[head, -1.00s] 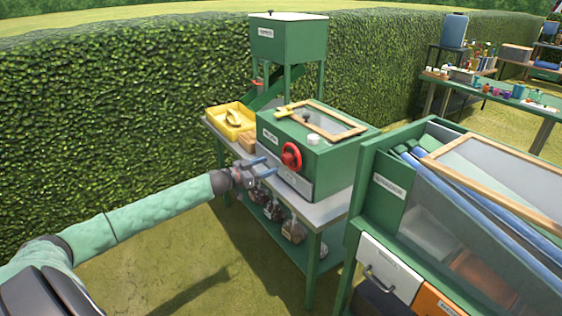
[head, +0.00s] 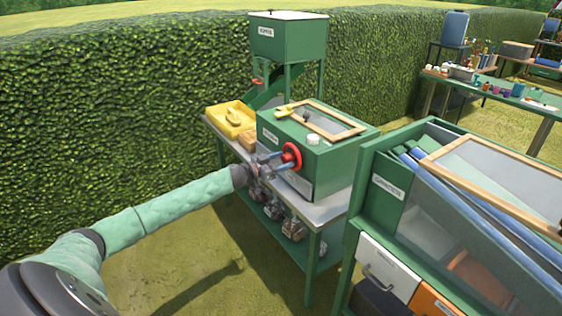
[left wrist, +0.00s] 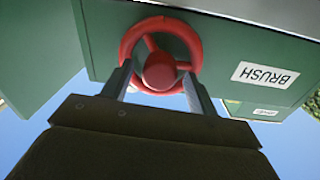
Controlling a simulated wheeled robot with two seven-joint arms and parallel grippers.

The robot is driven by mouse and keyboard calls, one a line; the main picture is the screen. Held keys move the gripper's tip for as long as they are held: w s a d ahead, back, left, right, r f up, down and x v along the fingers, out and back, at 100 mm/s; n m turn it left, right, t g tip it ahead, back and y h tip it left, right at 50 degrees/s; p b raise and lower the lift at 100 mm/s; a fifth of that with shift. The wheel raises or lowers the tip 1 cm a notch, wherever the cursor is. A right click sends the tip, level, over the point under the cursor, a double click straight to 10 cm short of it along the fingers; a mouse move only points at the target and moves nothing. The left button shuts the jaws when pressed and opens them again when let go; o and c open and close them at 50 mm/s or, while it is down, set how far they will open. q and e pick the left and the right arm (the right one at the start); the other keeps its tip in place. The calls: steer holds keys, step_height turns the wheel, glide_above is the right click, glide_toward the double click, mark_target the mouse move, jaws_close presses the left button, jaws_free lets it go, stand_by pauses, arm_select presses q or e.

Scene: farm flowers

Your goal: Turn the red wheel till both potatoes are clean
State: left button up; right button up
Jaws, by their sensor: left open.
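The red wheel (head: 291,156) is on the front of the green box (head: 330,160) on the metal table. The left wrist view shows the wheel (left wrist: 160,55) with its hub and spokes, next to a label reading BRUSH. My left gripper (head: 277,160) is right in front of the wheel. In the left wrist view its fingers (left wrist: 160,85) are spread to both sides of the hub, reaching to the wheel's lower rim; I cannot tell whether they touch it. It is open. No potatoes can be made out in these views. My right gripper is not in view.
A green hopper (head: 288,38) stands behind the box. A yellow tray (head: 222,128) sits at the table's left end. A wood-framed window (head: 335,120) and a white knob (head: 313,139) are on the box top. A green cabinet (head: 367,205) stands close on the right.

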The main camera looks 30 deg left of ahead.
arm_select(q)
steer(key=c, duration=1)
